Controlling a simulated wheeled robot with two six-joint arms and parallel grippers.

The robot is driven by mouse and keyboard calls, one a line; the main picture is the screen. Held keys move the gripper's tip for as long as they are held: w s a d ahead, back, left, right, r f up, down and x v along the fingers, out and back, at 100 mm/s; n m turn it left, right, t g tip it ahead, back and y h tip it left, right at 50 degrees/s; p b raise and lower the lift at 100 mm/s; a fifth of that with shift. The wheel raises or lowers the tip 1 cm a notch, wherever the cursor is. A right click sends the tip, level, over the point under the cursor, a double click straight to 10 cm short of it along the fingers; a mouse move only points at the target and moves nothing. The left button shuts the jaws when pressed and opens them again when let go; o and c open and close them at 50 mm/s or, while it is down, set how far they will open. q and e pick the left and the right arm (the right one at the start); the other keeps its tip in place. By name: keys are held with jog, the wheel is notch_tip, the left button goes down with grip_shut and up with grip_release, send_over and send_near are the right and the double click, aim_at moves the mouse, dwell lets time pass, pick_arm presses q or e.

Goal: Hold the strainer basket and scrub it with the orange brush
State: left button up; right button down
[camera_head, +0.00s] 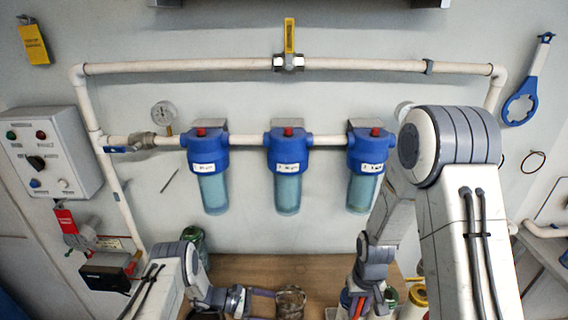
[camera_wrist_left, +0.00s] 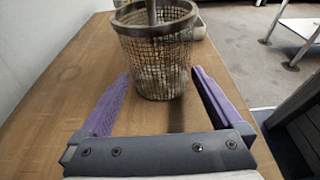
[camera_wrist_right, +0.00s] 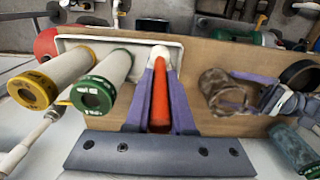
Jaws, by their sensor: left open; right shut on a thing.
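The strainer basket (camera_wrist_left: 155,62) is a metal mesh cup with a solid rim, standing upright on the wooden bench. A grey bar shows at its mouth in the left wrist view. It also shows at the bottom of the head view (camera_head: 290,301). My left gripper (camera_wrist_left: 160,78) is open, its purple fingers pointing at the basket from either side of its near face. In the right wrist view, my right gripper (camera_wrist_right: 161,72) is shut on the orange brush (camera_wrist_right: 160,97), to the left of the basket (camera_wrist_right: 222,92). The brush's bristles are hard to make out.
A white tray (camera_wrist_right: 95,38) lies beyond the brush. Two pale cartridges, one with a yellow end (camera_wrist_right: 32,90) and one with a green end (camera_wrist_right: 93,94), lie left of it. Blue filter housings (camera_head: 286,150) hang on the wall.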

pick_arm(q)
jog(key=shift+x, duration=1)
pick_arm(e)
jog(key=shift+f, duration=0.4)
pick_arm(q)
jog(key=shift+s+f, duration=0.1)
jog(key=c, duration=0.5)
